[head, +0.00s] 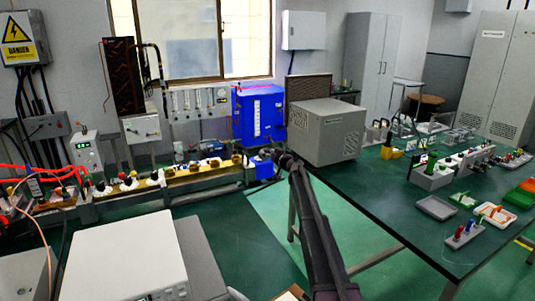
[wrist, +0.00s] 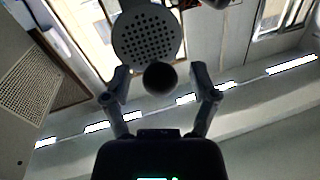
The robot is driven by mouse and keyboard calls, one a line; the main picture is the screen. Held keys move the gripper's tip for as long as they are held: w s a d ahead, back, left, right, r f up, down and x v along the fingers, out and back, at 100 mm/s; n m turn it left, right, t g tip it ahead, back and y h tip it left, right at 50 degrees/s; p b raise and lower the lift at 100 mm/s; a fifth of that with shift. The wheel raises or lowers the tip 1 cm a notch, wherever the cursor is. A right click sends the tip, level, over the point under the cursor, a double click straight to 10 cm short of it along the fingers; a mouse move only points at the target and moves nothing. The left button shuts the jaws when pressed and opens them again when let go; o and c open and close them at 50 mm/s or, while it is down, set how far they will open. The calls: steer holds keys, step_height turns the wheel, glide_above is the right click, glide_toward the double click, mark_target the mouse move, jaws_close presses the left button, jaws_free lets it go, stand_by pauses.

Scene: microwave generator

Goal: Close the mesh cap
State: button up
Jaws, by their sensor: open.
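A round grey disc full of holes, which looks like the mesh cap (wrist: 147,38), shows at the top of the wrist view, just beyond my fingertips. A dark round knob or ball (wrist: 160,78) shows below it, between the two fingers of my gripper (wrist: 158,72) in the picture. The fingers are spread, with a gap on each side of the knob; I cannot tell its depth. In the head view my gripper (head: 284,158) is small and dark at the far end of my arm, left of the grey box. I cannot make out the disc there.
A grey box (head: 328,130) stands on the green table (head: 390,205), with a brown mesh panel (head: 308,88) behind it. A blue cabinet (head: 259,112) is to the left. A yellow bench rail (head: 200,178) carries several fittings. Trays and instruments crowd the table's right side.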

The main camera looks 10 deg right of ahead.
jaws_close()
stand_by(0.3)
steer(key=shift+a, duration=0.15)
